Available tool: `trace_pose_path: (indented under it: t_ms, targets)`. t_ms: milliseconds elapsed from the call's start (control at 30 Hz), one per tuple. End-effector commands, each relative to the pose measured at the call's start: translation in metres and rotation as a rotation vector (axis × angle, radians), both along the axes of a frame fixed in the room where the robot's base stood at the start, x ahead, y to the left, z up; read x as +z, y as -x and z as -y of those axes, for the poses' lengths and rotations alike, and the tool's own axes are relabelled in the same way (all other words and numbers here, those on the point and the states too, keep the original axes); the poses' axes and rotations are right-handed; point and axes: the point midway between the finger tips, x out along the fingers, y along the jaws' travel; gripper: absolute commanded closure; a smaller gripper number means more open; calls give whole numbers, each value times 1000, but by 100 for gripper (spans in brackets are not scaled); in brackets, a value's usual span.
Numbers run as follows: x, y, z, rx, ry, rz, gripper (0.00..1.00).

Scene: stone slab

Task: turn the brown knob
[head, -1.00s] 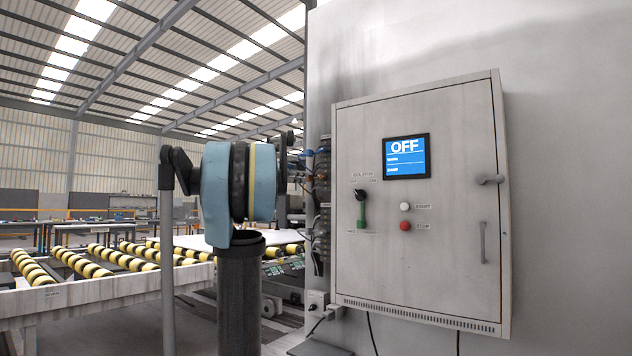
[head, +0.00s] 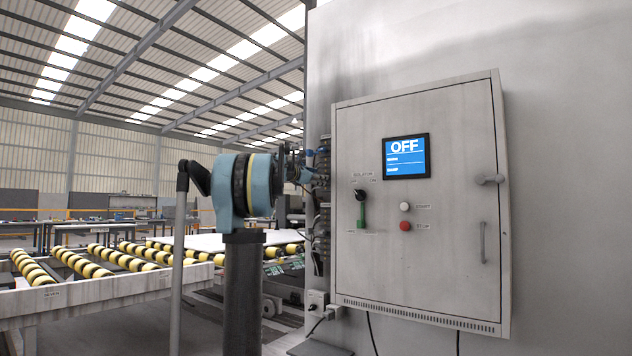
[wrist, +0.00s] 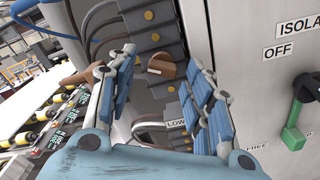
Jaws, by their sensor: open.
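The brown knob (wrist: 162,67) shows in the wrist view on a dark block in a column of grey modules. My gripper (wrist: 161,62) is open, with one blue-padded finger to the left of the knob and the other to its right. The knob appears between the fingers, with a visible gap on both sides. I cannot tell how far the fingertips are in front of it. In the head view my arm (head: 248,185) reaches towards the column of modules (head: 322,200) beside the cabinet. The knob cannot be made out there.
Right of the column is a grey cabinet (head: 450,250) with an OFF screen (head: 405,157), a green-handled isolator switch (head: 361,212), white and red buttons, and a door handle. It also shows close beside my right finger in the wrist view. Blue and dark cables run near the column. A roller conveyor (head: 90,290) stands left.

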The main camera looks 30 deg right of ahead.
Motion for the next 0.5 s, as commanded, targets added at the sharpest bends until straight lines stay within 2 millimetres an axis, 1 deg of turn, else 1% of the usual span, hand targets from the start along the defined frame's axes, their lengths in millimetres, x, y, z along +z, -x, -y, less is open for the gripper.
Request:
trace_pose_path:
  t_ms: [300,333,367,400,467,500]
  targets:
    - [0,-1,2,0,0,0,53]
    - [0,-1,2,0,0,0,58]
    - [0,-1,2,0,0,0,64]
    - [0,-1,2,0,0,0,74]
    - [0,-1,2,0,0,0,87]
    - [0,-1,2,0,0,0,96]
